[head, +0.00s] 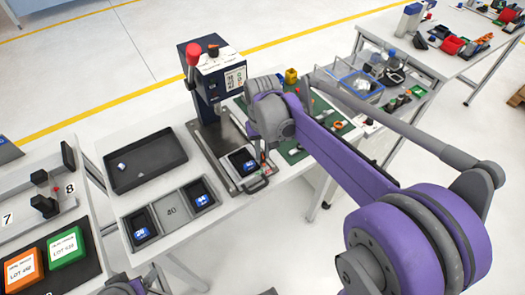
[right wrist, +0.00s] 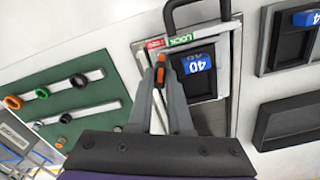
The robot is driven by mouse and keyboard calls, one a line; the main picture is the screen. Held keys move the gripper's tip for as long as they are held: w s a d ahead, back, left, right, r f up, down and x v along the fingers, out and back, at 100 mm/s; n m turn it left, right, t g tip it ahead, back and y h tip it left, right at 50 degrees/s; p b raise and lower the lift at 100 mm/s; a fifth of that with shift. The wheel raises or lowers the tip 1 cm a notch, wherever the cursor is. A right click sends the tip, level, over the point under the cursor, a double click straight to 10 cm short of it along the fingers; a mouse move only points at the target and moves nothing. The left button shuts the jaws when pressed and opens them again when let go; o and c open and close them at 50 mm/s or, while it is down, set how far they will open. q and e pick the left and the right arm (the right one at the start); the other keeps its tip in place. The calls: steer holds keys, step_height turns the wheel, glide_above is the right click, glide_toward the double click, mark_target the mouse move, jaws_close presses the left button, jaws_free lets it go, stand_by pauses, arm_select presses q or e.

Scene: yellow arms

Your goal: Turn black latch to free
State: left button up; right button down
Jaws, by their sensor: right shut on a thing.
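My right gripper (right wrist: 160,72) is shut on a small black latch with an orange-red top (right wrist: 162,66), largely hidden between its fingers. The latch is at the edge of a fixture drawer, beside a green LOCK label (right wrist: 180,40) and a red label (right wrist: 155,44) whose word I cannot read. The drawer holds a blue block marked 40 (right wrist: 197,65) and has a black handle (right wrist: 172,20). In the head view my right gripper (head: 262,165) reaches down at the drawer with its blue block (head: 249,165). Only part of my left arm shows at the bottom edge; its gripper is out of view.
A press with a red knob (head: 193,53) stands behind the drawer. A green board (right wrist: 62,100) with colored rings is beside it. A dark tray (head: 146,160) and a grey holder marked 40 (head: 171,211) with blue blocks stand to the left.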

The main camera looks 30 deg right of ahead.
steer(key=shift+n, duration=2.1)
steer(key=c, duration=0.8)
jaws_free()
steer(key=shift+c, duration=0.2)
